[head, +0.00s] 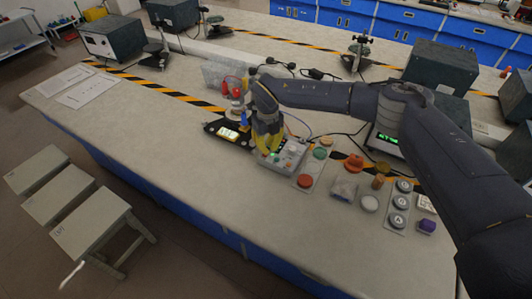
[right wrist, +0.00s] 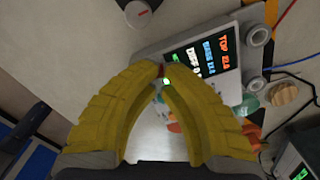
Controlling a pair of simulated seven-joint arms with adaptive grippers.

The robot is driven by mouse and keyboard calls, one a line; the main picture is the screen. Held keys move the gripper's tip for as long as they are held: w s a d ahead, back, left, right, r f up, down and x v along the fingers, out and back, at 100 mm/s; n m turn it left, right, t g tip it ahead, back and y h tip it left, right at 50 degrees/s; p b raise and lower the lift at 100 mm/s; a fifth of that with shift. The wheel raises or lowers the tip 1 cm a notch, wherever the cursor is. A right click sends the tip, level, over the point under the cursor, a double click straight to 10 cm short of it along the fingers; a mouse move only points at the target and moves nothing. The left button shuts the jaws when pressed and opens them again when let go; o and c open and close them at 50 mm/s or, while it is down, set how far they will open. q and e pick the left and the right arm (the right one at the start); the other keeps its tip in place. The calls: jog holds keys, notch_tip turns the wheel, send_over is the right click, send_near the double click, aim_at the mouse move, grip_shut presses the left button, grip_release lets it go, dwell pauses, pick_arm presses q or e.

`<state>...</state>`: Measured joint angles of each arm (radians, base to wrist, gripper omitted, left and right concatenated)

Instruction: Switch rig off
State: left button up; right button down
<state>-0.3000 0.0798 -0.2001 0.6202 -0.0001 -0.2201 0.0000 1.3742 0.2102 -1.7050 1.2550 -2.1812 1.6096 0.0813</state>
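A grey control box (head: 288,157), which I take to be the rig's, stands on the bench just right of my right gripper (head: 264,148) in the head view. In the right wrist view the box (right wrist: 222,22) has a lit screen (right wrist: 203,62) with orange, blue and white text and a green button beside it. The yellow fingertips of my right gripper (right wrist: 164,72) meet over the lower left edge of the box, with a small green light showing between them. They hold nothing that I can see, and whether they touch the box cannot be told. My left gripper is out of view.
The bench's front left is clear.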

jog(key=shift+r, duration=2.6)
